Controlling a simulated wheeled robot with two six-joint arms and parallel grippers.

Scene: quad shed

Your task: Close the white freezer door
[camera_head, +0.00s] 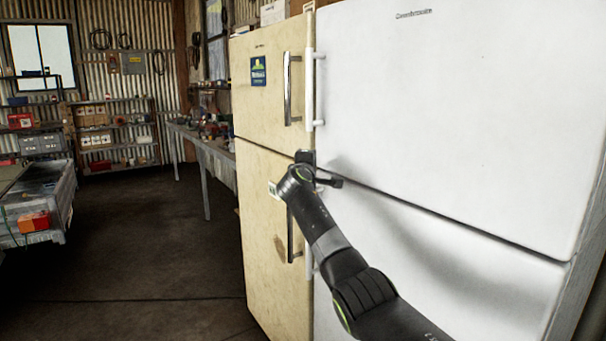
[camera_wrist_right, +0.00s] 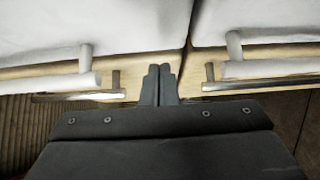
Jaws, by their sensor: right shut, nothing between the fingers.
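The white freezer door (camera_head: 450,100) is the upper door of the white fridge on the right, and it fills much of the head view. It looks nearly flush above the lower white door (camera_head: 440,270); I cannot tell whether it is fully shut. Its white handle (camera_head: 318,90) runs down its left edge. My right gripper (camera_head: 306,158) is at the left edge of the fridge, by the seam between the two doors. In the right wrist view its fingers (camera_wrist_right: 158,72) are together and empty, between the ends of the two white handles. My left gripper is out of view.
A cream fridge (camera_head: 270,190) with metal handles stands close on the left of the white one. A workbench (camera_head: 205,150) and shelves (camera_head: 115,135) are farther back. A quad rack (camera_head: 40,205) is at far left. The dark floor (camera_head: 150,255) between is clear.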

